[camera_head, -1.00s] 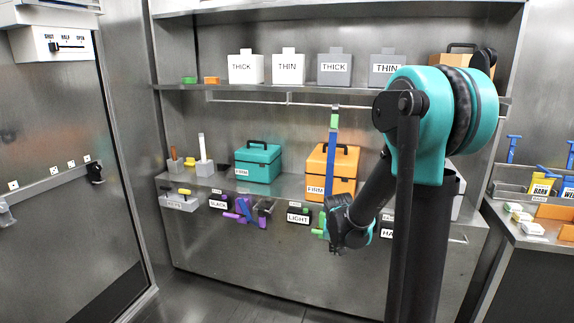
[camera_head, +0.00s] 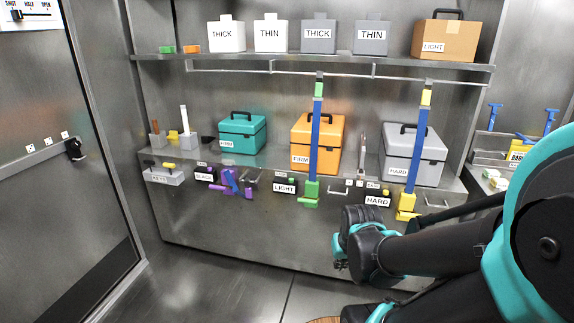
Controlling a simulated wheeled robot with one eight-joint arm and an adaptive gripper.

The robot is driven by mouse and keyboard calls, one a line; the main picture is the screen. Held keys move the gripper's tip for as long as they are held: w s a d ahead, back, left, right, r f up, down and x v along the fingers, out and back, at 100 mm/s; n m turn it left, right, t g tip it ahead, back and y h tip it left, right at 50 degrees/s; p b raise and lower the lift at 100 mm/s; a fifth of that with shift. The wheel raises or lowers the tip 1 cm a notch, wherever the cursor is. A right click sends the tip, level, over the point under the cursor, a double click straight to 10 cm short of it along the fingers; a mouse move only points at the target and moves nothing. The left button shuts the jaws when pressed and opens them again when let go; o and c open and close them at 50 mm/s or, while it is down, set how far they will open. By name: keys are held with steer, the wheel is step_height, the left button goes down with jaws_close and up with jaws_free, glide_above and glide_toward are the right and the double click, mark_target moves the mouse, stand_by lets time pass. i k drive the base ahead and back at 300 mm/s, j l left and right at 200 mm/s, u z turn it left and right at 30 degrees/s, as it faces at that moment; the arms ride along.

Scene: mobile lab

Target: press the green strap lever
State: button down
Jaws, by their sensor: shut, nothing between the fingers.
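The green strap lever (camera_head: 310,194) sits at the lower end of a blue strap (camera_head: 316,140) on the front edge of the lower shelf. The strap runs down in front of an orange case (camera_head: 334,132) marked FIRM, from a green clip (camera_head: 319,88) at the rail above. My gripper (camera_head: 342,250) is shut and empty, below and to the right of the green lever, apart from it. Its fingertips are small and partly hidden by its own body.
A yellow strap lever (camera_head: 406,207) hangs to the right before a grey case (camera_head: 413,150). A LIGHT label (camera_head: 285,187) sits left of the green lever, with purple levers (camera_head: 230,184) further left. A teal case (camera_head: 242,132) stands on the shelf. The floor in front is clear.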

mark_target(300, 200)
steer(key=i, duration=0.9)
